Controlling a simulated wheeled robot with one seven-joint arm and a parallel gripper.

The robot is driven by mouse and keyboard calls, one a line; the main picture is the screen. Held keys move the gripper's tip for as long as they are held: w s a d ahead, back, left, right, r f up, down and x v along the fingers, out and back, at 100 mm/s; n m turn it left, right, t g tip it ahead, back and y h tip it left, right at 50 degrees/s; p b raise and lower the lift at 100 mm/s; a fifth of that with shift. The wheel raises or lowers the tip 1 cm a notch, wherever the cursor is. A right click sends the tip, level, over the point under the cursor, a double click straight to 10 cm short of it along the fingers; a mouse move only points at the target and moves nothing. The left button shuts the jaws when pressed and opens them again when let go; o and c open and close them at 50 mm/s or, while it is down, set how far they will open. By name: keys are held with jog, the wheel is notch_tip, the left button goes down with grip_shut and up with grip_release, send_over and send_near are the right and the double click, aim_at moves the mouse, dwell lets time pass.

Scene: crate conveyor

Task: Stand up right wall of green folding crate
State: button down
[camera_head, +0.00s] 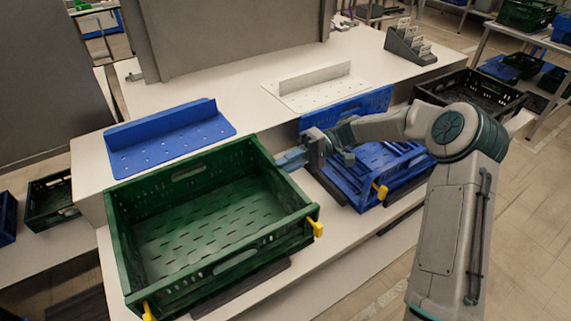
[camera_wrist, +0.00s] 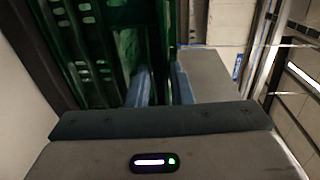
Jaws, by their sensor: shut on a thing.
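The green folding crate (camera_head: 180,173) stands at the left on the light work surface. Its right wall (camera_head: 280,188) stands up, and the far, left and near walls stand too. My gripper (camera_head: 283,160) is at the upper part of the right wall, from the outside. In the wrist view the two blue-grey fingers (camera_wrist: 162,86) lie on either side of the green wall (camera_wrist: 162,45), shut on it. The crate floor is empty. Yellow latches (camera_head: 317,228) show at the near corners. The stretch of wall between the fingers is partly hidden.
A blue folding crate (camera_head: 375,185) stands right of the green one, under my arm. A black crate (camera_head: 470,92) is farther right. A blue slotted panel (camera_head: 170,138) and a white one (camera_head: 315,88) lie on the raised counter behind.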

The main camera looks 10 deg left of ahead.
jog(key=shift+d+f, duration=0.15)
jog(key=shift+f, duration=0.2)
jog(key=c, duration=1.3)
grip_release()
jog(key=shift+w, duration=0.1)
jog(key=shift+r, duration=0.1)
jog(key=b+v, duration=0.1)
jog(key=v, duration=1.2)
jog(key=shift+w+d, duration=0.2)
